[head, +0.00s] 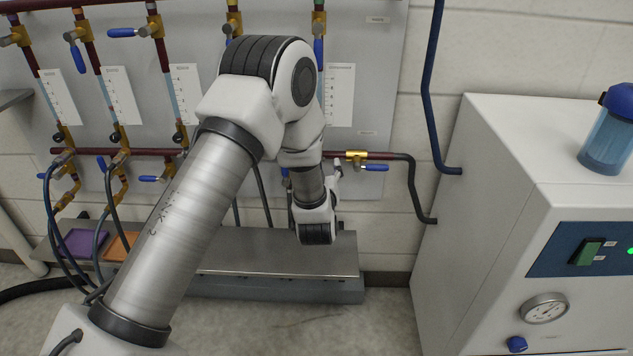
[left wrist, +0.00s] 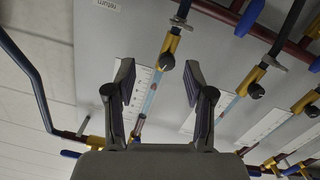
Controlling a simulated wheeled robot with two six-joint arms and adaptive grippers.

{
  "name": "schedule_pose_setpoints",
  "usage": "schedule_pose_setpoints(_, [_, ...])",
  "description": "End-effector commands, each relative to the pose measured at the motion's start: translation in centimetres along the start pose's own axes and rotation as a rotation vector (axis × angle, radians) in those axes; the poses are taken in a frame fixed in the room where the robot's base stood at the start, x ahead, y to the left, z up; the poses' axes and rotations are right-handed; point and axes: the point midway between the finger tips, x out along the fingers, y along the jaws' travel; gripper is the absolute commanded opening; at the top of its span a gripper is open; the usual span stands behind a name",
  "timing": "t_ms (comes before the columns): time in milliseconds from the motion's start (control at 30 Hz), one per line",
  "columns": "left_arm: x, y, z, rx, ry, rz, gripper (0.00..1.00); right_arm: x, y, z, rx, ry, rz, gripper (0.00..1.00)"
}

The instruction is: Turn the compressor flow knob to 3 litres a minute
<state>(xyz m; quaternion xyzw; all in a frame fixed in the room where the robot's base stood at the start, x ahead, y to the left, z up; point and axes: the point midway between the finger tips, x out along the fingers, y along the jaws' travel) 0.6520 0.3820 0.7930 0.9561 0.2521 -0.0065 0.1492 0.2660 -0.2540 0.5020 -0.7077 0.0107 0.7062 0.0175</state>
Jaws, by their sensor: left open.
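Several flow meters with white scale plates stand in a row on the grey wall panel. Three black knobs show below their tubes in the head view, one of them the third knob (head: 178,137). In the left wrist view, a black knob (left wrist: 167,61) on a brass fitting lies between and beyond the open, empty fingers of my left gripper (left wrist: 158,82). I cannot read which meter is the compressor's or its flow reading. My right gripper is not in view.
A white cabinet (head: 480,170) with a gauge (head: 545,308) and a green switch (head: 586,251) stands at the right. A dark blue pipe (head: 430,90) runs down the wall. A grey ledge (head: 225,250) lies below the panel. Blue-handled valves (head: 374,167) and hoses surround the meters.

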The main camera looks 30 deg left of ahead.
Motion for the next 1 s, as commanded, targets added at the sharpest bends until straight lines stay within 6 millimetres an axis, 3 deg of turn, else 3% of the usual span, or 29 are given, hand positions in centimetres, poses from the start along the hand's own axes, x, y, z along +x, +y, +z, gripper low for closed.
schedule_pose_setpoints(33, [0.8, -0.8, 0.0, -0.035, 0.035, -0.007, 0.53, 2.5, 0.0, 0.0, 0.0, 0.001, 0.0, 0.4])
schedule_pose_setpoints(200, [1.7, -1.3, -2.7, -0.097, 0.096, -0.017, 0.53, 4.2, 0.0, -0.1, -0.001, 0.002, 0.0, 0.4])
schedule_pose_setpoints(367, [2.9, -1.1, -3.6, -0.103, 0.105, -0.015, 0.53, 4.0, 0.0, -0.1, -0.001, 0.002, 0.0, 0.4])
schedule_pose_setpoints(700, [8.8, -1.2, -4.1, -0.101, 0.104, -0.015, 0.53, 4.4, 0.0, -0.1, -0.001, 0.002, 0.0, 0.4])
schedule_pose_setpoints(1000, [9.4, -1.2, -4.2, -0.1, 0.103, -0.014, 0.53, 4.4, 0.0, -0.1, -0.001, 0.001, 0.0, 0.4])
